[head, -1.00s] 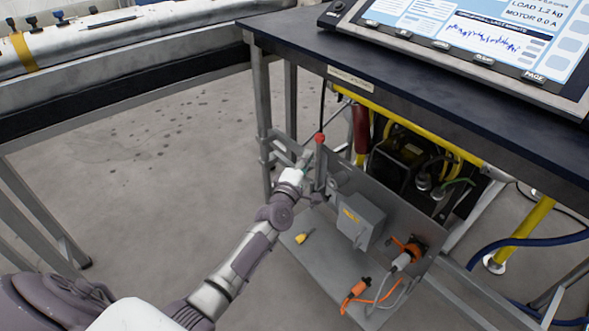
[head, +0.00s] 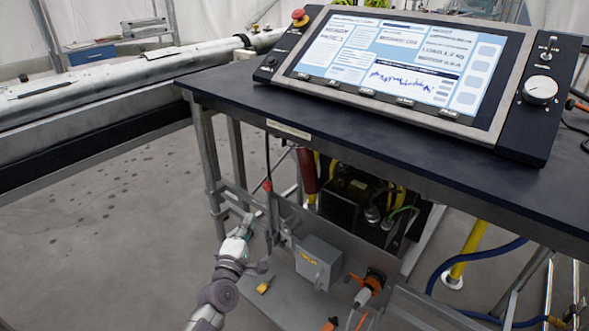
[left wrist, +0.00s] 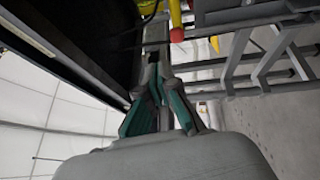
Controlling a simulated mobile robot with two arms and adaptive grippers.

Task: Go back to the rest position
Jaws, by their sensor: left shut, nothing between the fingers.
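My left gripper (head: 248,219) is low in front of the table, at the left end of the grey panel unit under it. It is shut and empty. It is just below and left of a lever's red knob (head: 267,185); I cannot tell from the head view whether they touch. In the left wrist view the green-padded fingers (left wrist: 158,88) are together, and the red knob (left wrist: 177,35) shows beyond them, apart from the tips. My right gripper is not in view.
The dark table (head: 215,85) carries a console with a lit screen (head: 390,62). Below are a grey box (head: 318,262), an orange connector (head: 374,280) with cables, and a small yellow piece (head: 264,287). A long pipe (head: 95,85) lies at left. Floor left of the arm is clear.

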